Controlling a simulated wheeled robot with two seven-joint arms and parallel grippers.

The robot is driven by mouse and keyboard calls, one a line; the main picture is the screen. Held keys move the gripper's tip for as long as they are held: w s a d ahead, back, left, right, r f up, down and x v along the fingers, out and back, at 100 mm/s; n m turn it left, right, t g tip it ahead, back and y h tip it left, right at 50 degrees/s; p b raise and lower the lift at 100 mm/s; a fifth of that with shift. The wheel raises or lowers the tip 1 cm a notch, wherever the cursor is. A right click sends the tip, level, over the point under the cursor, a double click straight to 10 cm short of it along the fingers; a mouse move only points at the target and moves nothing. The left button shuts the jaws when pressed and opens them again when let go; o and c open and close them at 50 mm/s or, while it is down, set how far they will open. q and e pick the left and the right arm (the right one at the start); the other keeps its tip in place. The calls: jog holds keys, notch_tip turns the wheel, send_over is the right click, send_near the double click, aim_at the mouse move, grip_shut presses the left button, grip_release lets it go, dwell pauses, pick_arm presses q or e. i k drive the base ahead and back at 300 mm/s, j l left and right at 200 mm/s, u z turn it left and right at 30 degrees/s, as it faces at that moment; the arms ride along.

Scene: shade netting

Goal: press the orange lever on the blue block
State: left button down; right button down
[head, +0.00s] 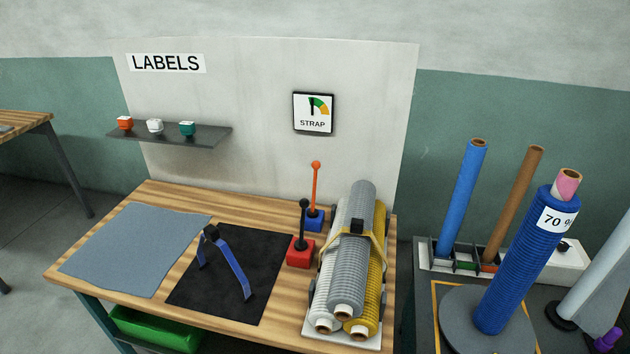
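The orange lever (315,188) has a thin stem with a round knob on top. It stands nearly upright on a small blue block (314,223) toward the back of the wooden table (160,194). A red block (300,252) with a black lever (304,222) sits just in front and to the left, and partly overlaps the blue block's view. Neither of my grippers shows in the head view.
A black mat (225,296) carries a blue bent tool (233,272). A grey sheet (135,247) lies left. A shelf (170,138) and gauge sign (313,113) are behind.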

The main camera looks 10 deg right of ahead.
aim_at(316, 164)
jog(key=i+j, duration=0.2)
jog(key=j, duration=0.2)
jog(key=i+j, duration=0.15)
jog(key=j, duration=0.2)
jog(key=i+j+z, duration=0.1)
jog(key=j, duration=0.3)
jog(key=i+j, duration=0.25)
jog(key=j, duration=0.15)
jog(key=i+j, duration=0.15)
jog(key=j, duration=0.2)
jog(key=i+j, duration=0.2)
jog(key=j, duration=0.2)
jog(key=z, duration=0.05)
